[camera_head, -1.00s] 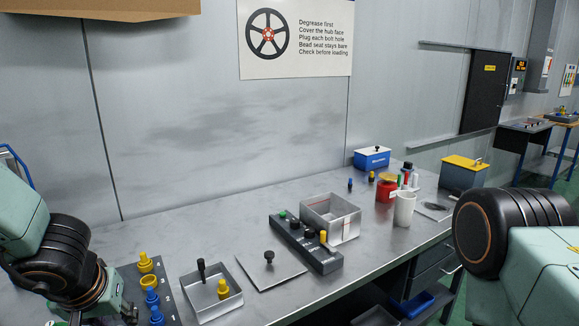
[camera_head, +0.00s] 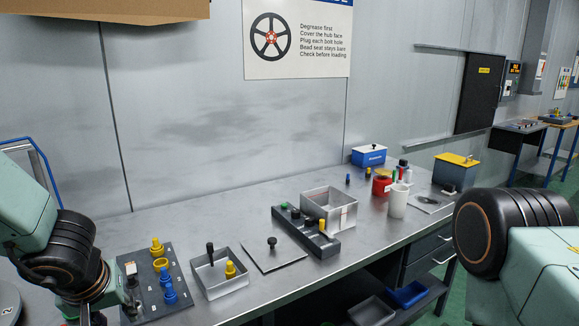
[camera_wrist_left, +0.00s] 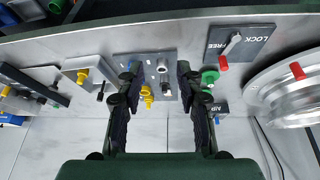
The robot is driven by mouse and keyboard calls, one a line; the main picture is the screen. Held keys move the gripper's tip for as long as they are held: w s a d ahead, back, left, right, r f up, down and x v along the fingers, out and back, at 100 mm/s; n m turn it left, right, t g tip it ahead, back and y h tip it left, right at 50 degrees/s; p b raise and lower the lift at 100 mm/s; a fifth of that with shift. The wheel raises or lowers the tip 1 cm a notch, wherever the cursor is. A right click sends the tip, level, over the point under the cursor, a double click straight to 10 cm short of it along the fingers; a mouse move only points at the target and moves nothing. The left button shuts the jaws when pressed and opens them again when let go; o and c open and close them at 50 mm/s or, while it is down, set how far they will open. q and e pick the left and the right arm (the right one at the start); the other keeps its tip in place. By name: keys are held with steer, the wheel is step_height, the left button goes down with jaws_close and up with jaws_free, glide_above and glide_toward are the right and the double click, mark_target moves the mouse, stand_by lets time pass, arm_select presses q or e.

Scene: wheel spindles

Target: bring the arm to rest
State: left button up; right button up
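My left arm comes in at the lower left of the head view; its fingers are hardly visible there. In the left wrist view my left gripper (camera_wrist_left: 157,75) has its two dark fingers spread apart with nothing held between them. Beyond them is the dark numbered board (camera_wrist_left: 147,60), which carries yellow, blue and grey plugs. In the head view this board (camera_head: 184,313) lies on the bench just right of my left wrist. My right arm shows only as a black joint and pale green link at the right edge; its gripper is out of view.
A grey tray (camera_head: 226,287), a flat plate with a knob (camera_head: 273,258), a dark plug strip (camera_head: 299,229) and an open metal box (camera_head: 346,219) stand along the bench. A wheel rim (camera_wrist_left: 290,95) and lock panel (camera_wrist_left: 240,44) lie right in the wrist view.

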arm_select(q)
steer(key=s+d+f+m+b, duration=0.1)
steer(key=s+d+f+b, duration=0.2)
steer(key=f, duration=0.8)
steer(key=s+d+f+m+b, duration=0.1)
steer(key=s+f+b, duration=0.3)
steer(key=f, duration=0.6)
steer(key=s+d+f+m+g+h+b, duration=0.1)
steer(key=s+d+f+g, duration=0.1)
steer(key=s+f, duration=0.5)
steer(key=s+d+f+m+g+b, duration=0.1)
steer(key=s+f+g+b, duration=0.1)
steer(key=s+f, duration=0.5)
steer(key=s, duration=0.5)
steer(key=shift+s+d+m+g+h, duration=0.15)
steer(key=shift+d+m+g+h, duration=0.15)
steer(key=shift+d+m+h, duration=0.1)
steer(key=shift+s+r, duration=0.1)
